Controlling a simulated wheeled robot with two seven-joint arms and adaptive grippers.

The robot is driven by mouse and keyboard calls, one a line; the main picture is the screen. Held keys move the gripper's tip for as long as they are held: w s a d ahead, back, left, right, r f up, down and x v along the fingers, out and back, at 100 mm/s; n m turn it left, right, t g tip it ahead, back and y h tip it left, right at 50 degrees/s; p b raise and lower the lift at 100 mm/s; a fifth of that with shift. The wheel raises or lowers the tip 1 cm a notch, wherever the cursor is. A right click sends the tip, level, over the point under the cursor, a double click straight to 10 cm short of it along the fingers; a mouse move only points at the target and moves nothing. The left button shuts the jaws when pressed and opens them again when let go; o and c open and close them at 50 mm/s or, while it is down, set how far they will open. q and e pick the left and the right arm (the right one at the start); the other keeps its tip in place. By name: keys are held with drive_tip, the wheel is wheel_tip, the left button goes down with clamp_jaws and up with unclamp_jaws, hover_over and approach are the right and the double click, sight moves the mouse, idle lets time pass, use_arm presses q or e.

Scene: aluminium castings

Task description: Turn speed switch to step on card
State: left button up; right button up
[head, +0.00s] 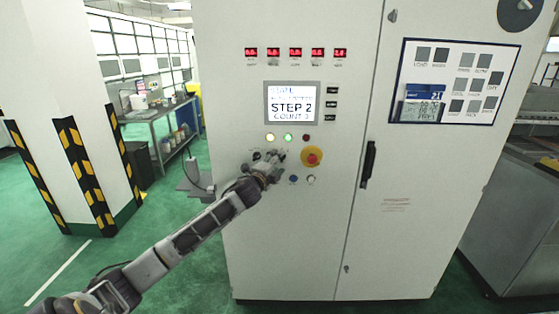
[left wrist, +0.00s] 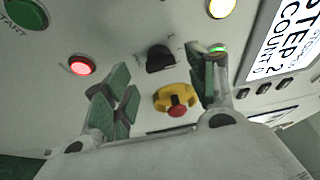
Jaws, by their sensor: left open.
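The speed switch looks to be the black rotary knob (left wrist: 160,58) on the cabinet face in the left wrist view. In the head view my gripper hides it. My left gripper (head: 272,160) is at the control panel, just left of the emergency stop. In the left wrist view the left gripper (left wrist: 163,85) is open, with one finger pad to each side of the knob; I cannot tell whether they touch it. A white panel (head: 292,103) above reads "STEP 2" with a "COUNT" line under it; part of it shows in the left wrist view (left wrist: 283,45). My right gripper is not in view.
The red emergency stop on its yellow base (head: 312,157) sits close to the right of my gripper. Lit yellow (head: 270,137) and green (head: 288,137) lamps are above. A blue button (head: 293,179) is below. A black door handle (head: 368,164) stands out further right.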

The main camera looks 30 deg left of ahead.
use_arm(q)
drive_tip(key=shift+w+a, duration=0.15)
drive_tip(key=shift+w, duration=0.55)
drive_tip(key=shift+w+a, duration=0.1)
drive_tip(key=shift+w, duration=0.6)
drive_tip(key=c, duration=1)
